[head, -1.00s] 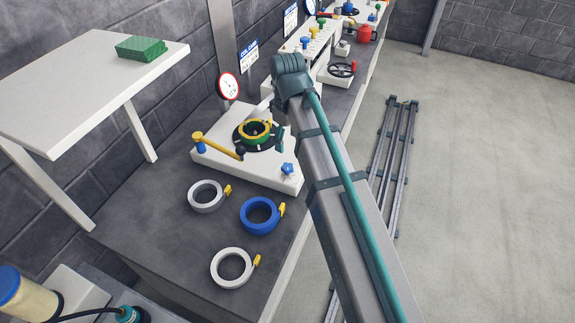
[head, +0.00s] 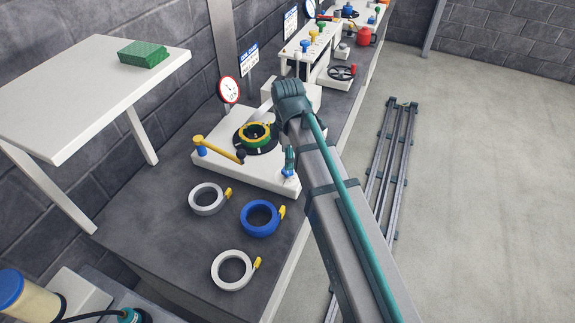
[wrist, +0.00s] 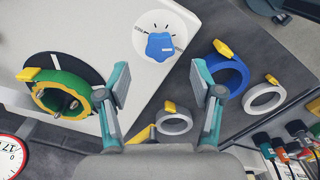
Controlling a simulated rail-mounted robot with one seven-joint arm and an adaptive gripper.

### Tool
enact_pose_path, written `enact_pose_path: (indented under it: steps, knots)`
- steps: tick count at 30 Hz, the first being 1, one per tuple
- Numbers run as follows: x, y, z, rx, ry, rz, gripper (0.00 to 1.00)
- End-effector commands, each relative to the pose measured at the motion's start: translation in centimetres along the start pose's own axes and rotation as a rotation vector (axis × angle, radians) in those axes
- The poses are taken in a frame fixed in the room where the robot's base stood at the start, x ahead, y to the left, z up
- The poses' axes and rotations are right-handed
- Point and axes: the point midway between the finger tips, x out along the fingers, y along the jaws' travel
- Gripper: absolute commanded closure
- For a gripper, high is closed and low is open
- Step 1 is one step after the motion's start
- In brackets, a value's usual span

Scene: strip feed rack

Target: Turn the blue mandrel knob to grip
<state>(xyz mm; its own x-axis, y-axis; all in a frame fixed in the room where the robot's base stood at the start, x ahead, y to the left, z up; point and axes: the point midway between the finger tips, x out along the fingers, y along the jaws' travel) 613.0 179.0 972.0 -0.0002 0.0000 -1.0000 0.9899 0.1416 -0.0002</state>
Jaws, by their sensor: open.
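The blue mandrel knob (wrist: 160,46) sits on a round white dial (wrist: 172,24) with black marks at the upper middle of the wrist view. In the head view it is largely hidden by my gripper (head: 289,161) at the machine's front right corner. In the wrist view my gripper (wrist: 161,83) is open and empty. Its two teal fingers are spread on either side of the knob's line, with the knob beyond the tips and apart from them. A green and yellow coil (head: 247,143) sits on the mandrel of the white machine (head: 230,173); the coil also shows in the wrist view (wrist: 73,80).
A yellow-handled lever (head: 220,147) lies across the machine's front left. Grey (head: 194,200), blue (head: 247,222) and white (head: 218,274) coils lie on the dark bench. A round gauge (head: 229,90) stands behind. A white shelf (head: 80,95) bearing a green block overhangs the left.

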Motion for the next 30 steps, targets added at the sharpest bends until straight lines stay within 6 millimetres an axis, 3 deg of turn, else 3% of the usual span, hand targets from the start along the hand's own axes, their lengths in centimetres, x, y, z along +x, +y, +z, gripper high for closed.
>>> enact_pose_path:
  steps: [6, 12, 25, 30]
  knots:
    - [3.0, -0.1, 0.0, 0.001, 0.000, -0.002, 0.34]
    - [4.7, 0.0, 0.0, 0.001, 0.000, -0.001, 0.34]
    - [5.4, 0.0, 0.0, 0.001, 0.000, 0.001, 0.34]
    - [5.4, 0.0, 0.0, 0.001, 0.000, 0.000, 0.61]
